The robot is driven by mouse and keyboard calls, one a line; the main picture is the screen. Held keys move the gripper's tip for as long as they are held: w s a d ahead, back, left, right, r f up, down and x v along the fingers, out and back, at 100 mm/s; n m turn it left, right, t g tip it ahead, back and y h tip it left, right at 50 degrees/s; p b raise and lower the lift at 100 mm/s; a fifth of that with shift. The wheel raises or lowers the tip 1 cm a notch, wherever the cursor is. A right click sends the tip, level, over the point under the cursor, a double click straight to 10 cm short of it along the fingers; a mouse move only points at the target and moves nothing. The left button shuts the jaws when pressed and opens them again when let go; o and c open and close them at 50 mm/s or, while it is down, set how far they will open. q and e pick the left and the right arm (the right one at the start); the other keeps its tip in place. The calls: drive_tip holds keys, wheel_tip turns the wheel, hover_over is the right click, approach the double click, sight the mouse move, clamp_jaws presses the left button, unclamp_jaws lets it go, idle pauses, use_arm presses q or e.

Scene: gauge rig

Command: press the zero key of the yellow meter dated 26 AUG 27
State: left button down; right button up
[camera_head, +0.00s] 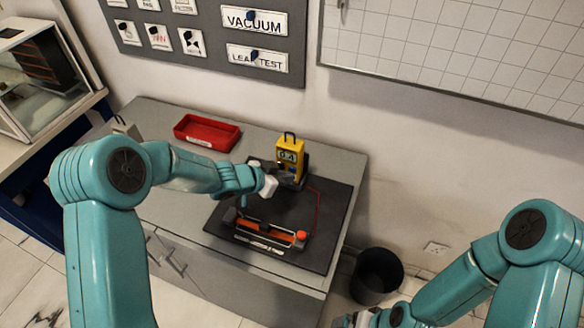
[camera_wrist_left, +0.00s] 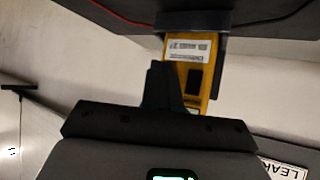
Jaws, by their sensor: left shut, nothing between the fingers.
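A yellow meter (camera_head: 291,147) with a black handle and a lit display stands upright at the back of the dark mat (camera_head: 330,215). In the left wrist view the yellow meter (camera_wrist_left: 208,88) appears upside down, with a white printed label and a dark patch; the date is too blurred to read surely. My left gripper (camera_head: 292,181) is shut and empty, in front of the meter's lower part. In the left wrist view its fingers (camera_wrist_left: 158,68) overlap the meter's edge; I cannot tell if they touch it. The zero key cannot be made out. My right gripper is barely in view at the bottom edge.
An orange device (camera_head: 268,233) with a red knob lies on the front of the mat, and a red lead runs near the meter. A red tray (camera_head: 207,132) sits at the back left of the grey bench (camera_head: 160,112). A black bin (camera_head: 377,276) stands on the floor.

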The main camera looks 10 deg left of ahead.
use_arm(q)
drive_tip(key=shift+w+p, duration=0.5)
drive_tip(key=shift+p, duration=0.1)
idle(0.8)
drive_tip(key=shift+s, duration=0.1)
idle(0.3)
drive_tip(key=shift+s+f+b, duration=0.1)
drive_tip(key=shift+s+b, duration=0.35)
drive_tip(key=shift+b, duration=0.1)
drive_tip(key=shift+s+a, duration=0.1)
drive_tip(key=shift+s, duration=0.25)
